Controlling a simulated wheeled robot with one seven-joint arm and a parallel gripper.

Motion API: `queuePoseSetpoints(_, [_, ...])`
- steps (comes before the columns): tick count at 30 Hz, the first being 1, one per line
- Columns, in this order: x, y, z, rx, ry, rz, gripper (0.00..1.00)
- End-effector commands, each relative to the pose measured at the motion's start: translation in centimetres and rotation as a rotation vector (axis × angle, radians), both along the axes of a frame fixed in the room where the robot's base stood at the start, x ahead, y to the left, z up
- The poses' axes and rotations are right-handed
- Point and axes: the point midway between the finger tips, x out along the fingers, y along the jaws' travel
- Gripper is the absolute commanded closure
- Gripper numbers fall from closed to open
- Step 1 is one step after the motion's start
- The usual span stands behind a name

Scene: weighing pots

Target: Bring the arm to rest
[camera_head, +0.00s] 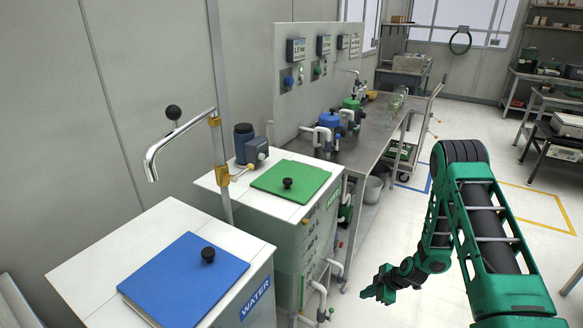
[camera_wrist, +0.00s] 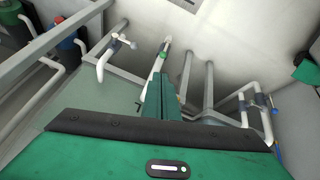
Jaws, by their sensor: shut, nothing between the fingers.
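My gripper (camera_head: 377,287) hangs at the end of my green arm in the lower right of the head view. It points left toward the side of the white cabinet with the green lid, apart from it as far as I can tell. In the wrist view the closed fingers of my gripper (camera_wrist: 160,97) stand together in the middle, with nothing between them. My arm is bent, with its elbow raised at the right.
A blue lid (camera_head: 184,280) marked WATER and a green lid (camera_head: 290,181) top two white cabinets at left. White pipes (camera_head: 323,299) stick out low near my gripper. A steel bench (camera_head: 372,148) stands behind. Open floor (camera_head: 385,245) lies behind my gripper.

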Motion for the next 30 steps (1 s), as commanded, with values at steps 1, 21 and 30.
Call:
queuePoseSetpoints(1, [0.5,-0.8,2.3,-0.01,0.013,-0.025,1.0])
queuePoseSetpoints(21, [-5.0,-10.2,25.8,-0.109,0.273,-0.538,1.0])
queuePoseSetpoints(30, [-11.8,-13.0,35.0,-0.124,0.363,-0.843,1.0])
